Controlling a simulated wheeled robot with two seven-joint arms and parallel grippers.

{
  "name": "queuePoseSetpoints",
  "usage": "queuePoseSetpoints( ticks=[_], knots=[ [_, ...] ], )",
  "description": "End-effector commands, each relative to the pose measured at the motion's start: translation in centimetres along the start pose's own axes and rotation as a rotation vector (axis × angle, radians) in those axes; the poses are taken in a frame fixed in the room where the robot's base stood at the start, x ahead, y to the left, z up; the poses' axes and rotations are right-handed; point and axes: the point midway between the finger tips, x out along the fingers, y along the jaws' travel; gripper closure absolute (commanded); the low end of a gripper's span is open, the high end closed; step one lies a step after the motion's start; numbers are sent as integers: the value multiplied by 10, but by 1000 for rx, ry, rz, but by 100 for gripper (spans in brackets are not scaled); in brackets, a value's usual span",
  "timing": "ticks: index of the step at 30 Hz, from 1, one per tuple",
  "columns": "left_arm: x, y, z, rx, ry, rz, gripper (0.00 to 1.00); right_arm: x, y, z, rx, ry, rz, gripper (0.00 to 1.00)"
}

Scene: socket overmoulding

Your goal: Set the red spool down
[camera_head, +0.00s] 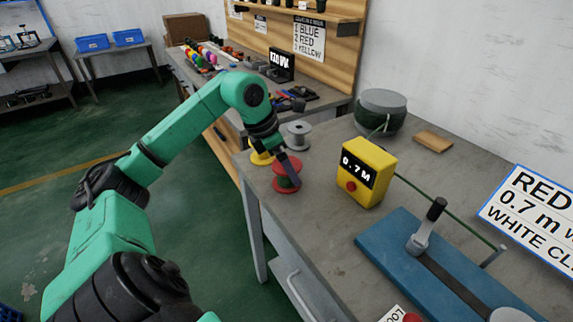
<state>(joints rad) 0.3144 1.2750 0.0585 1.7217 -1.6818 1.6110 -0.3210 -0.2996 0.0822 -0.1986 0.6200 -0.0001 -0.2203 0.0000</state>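The other finger is hidden, so I cannot tell whether the gripper is shut on the spool. The spool's base looks at or very close to the bench top; contact is not clear. My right gripper is not in view.
A yellow spool (260,157) and a grey spool (299,135) stand just behind. A yellow box reading 0.7 M (364,173) is to the right, with a green cable running past a blue fixture (390,246). The bench is bare in front of the red spool.

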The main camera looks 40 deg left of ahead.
Motion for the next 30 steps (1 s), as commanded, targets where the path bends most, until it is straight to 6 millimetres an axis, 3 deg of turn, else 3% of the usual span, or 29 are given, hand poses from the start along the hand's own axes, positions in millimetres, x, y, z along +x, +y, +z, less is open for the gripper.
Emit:
queuePoseSetpoints(
  ticks=[5, 12, 15, 19, 30],
  knots=[
    [-26, 1, 1, 0, -1, 6, 0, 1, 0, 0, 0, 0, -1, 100],
    [-94, 1, 2, -1, -1, 6, 0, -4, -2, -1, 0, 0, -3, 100],
    [-113, 1, 1, -1, 0, 3, 0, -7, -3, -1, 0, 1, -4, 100],
    [-122, 0, 1, -1, -1, 1, 0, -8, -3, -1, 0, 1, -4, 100],
    [-122, 0, 1, 0, -1, 0, 0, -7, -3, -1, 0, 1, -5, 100]
  ],
)
